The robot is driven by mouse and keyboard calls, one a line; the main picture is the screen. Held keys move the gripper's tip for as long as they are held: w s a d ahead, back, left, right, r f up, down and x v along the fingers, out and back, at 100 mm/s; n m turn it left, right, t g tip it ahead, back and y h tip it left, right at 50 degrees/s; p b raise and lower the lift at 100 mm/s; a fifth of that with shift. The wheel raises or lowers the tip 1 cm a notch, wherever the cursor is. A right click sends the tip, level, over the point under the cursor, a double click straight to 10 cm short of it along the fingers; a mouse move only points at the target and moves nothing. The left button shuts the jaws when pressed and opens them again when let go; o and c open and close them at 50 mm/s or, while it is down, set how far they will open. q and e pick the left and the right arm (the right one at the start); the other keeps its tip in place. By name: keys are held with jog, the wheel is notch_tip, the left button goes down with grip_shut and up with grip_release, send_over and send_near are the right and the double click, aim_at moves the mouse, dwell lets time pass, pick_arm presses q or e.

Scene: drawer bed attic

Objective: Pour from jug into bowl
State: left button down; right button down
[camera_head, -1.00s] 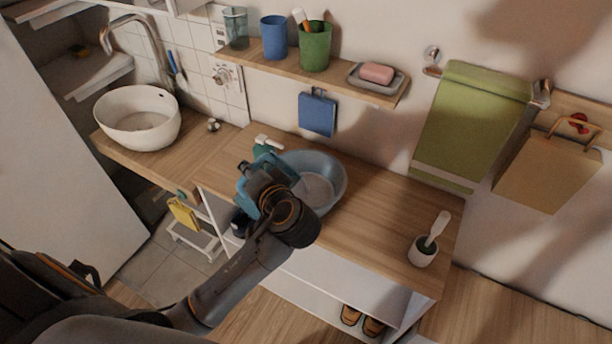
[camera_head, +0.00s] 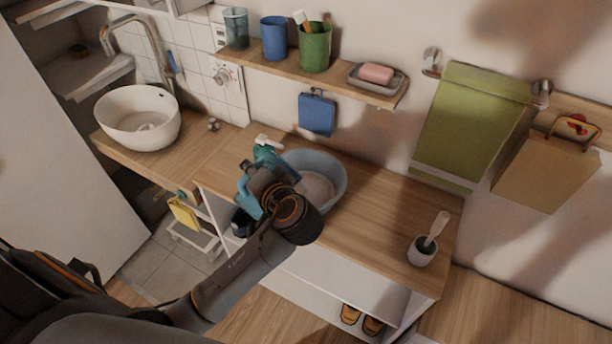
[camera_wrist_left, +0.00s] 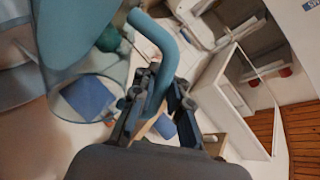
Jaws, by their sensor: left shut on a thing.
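The blue jug (camera_head: 246,182) is at the left rim of the grey-blue bowl (camera_head: 335,172) in the head view, partly hidden by my arm. My left gripper (camera_head: 262,182) is shut on its handle (camera_wrist_left: 168,58), which shows clearly in the left wrist view between the fingers (camera_wrist_left: 155,105). The jug's body (camera_wrist_left: 72,28) fills the upper left there and looks tilted. The bowl stands on the wooden counter, and my wrist covers its front left part. I cannot tell whether anything flows from the jug. My right gripper is not in view.
A green dispenser with a white top (camera_head: 265,148) stands just behind the jug. A brush in a holder (camera_head: 424,250) stands at the counter's right end. A shelf (camera_head: 330,75) with cups hangs above.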

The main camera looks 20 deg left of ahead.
pick_arm(q)
jog(key=shift+w+d+r+m+g+p, duration=0.2)
jog(key=shift+w+r+m+p, duration=0.1)
jog(key=shift+w+r+p, duration=0.25)
jog(key=shift+w+d+r+m+g+p, duration=0.15)
jog(key=shift+w+r+m+p, duration=0.15)
jog(key=shift+p, duration=0.4)
dwell(1.7)
jog(key=shift+w+d+m+g+p, duration=0.2)
jog(key=shift+w+d+m+p, duration=0.15)
jog(key=shift+w+p, duration=0.35)
jog(key=shift+w+d+m+g+p, duration=0.15)
jog(key=shift+w+d+m+p, duration=0.15)
jog(key=shift+w+p, duration=0.35)
dwell(1.0)
